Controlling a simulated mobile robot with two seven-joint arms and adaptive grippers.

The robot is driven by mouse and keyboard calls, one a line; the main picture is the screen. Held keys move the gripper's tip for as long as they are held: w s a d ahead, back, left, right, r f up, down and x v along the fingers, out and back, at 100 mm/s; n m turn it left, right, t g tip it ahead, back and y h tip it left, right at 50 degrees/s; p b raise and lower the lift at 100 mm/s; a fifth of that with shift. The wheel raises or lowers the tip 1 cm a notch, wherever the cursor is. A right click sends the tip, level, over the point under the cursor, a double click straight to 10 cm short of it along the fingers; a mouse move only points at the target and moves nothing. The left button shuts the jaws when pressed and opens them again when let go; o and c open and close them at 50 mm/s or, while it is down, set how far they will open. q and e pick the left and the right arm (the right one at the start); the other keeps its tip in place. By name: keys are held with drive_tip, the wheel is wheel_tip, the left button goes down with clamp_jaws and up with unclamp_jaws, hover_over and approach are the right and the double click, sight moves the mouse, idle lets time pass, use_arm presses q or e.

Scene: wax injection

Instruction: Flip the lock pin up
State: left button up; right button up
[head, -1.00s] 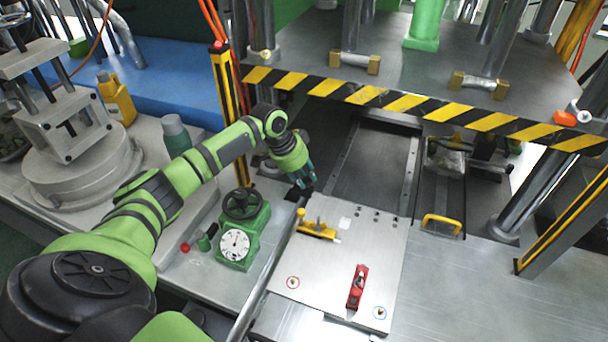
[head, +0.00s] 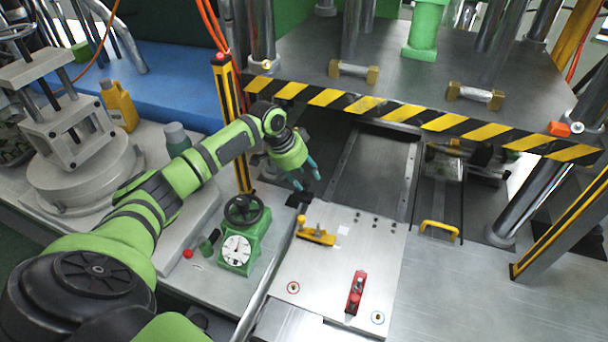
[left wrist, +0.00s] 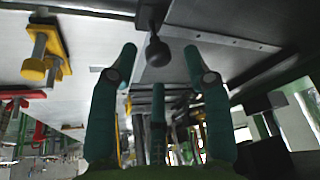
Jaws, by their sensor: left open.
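My left gripper (head: 306,178) is above the back left corner of the metal plate (head: 325,275) in the head view. Its teal fingers are spread and empty. In the left wrist view the open fingers (left wrist: 158,72) point at a dark pin with a ball end (left wrist: 157,50), which looks like the lock pin. The ball shows between the fingertips, and I cannot tell whether any finger touches it. In the head view a dark part (head: 298,198) at the plate's corner, just below the fingers, appears to be the same pin. My right gripper is not in view.
A yellow clamp (head: 316,234) and a red clamp (head: 356,292) sit on the plate. A green gauge with a handwheel (head: 238,248) stands left of it. A striped yellow-black beam (head: 400,112) crosses behind my gripper. A yellow handle (head: 439,227) is to the right.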

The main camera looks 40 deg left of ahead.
use_arm(q)
drive_tip(key=v, duration=1.1)
drive_tip(key=shift+r, duration=0.3)
drive_tip(key=shift+s, duration=0.1)
